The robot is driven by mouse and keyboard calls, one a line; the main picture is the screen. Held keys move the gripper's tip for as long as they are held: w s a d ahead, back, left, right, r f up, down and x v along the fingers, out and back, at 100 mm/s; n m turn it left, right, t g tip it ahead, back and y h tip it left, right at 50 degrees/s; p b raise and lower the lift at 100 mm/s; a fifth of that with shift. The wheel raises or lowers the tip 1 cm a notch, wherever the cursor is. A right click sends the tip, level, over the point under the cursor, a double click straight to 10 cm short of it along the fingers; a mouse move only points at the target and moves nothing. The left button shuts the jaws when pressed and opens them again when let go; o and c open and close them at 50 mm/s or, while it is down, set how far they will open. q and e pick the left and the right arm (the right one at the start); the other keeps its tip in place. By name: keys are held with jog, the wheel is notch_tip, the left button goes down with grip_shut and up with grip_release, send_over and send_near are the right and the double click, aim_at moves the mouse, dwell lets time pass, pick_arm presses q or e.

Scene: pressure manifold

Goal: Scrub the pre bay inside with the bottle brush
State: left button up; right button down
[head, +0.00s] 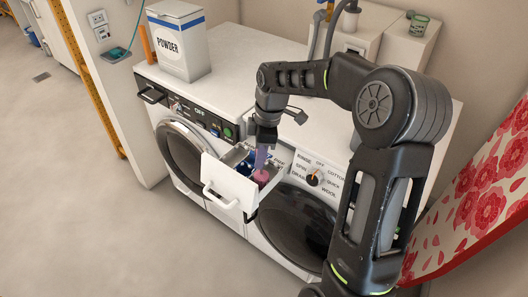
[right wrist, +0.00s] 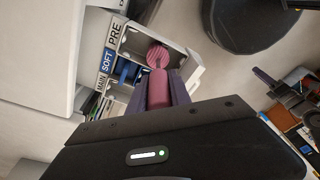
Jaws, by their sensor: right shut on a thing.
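My right gripper (head: 262,155) is shut on the pink handle of the bottle brush (right wrist: 158,88), between its purple fingers in the right wrist view. The brush's round ribbed pink head (right wrist: 158,55) is at the pre bay, beside the PRE label (right wrist: 115,34). I cannot tell whether the bristles touch the bay's walls or floor. A blue part shows in the soft bay (right wrist: 127,71). The main bay is partly hidden.
A powder box (head: 180,42) stands on the white worktop (head: 245,75). The right washer's dial (head: 314,179) and dark door (head: 300,225) are close to the drawer. A red flowered cloth (head: 480,200) hangs at right. The floor at left is clear.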

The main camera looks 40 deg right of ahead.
jog(key=shift+s+a+b, duration=0.15)
jog(key=shift+s+a, duration=0.1)
jog(key=shift+a, duration=0.55)
jog(key=shift+s+a+b, duration=0.15)
jog(key=shift+s+a, duration=0.05)
jog(key=shift+a, duration=0.55)
jog(key=shift+d, duration=0.15)
jog(key=w+d+p, duration=0.2)
jog(key=d, duration=0.6)
jog(key=shift+w+p, duration=0.25)
jog(key=shift+p, duration=0.1)
jog(key=shift+a, duration=0.15)
jog(key=s+a+b, duration=0.2)
jog(key=a, duration=0.6)
jog(key=shift+s, duration=0.25)
dwell(0.5)
jog(key=w+d+p, duration=0.2)
jog(key=d, duration=0.6)
jog(key=shift+w, duration=0.25)
dwell(0.5)
dwell(0.3)
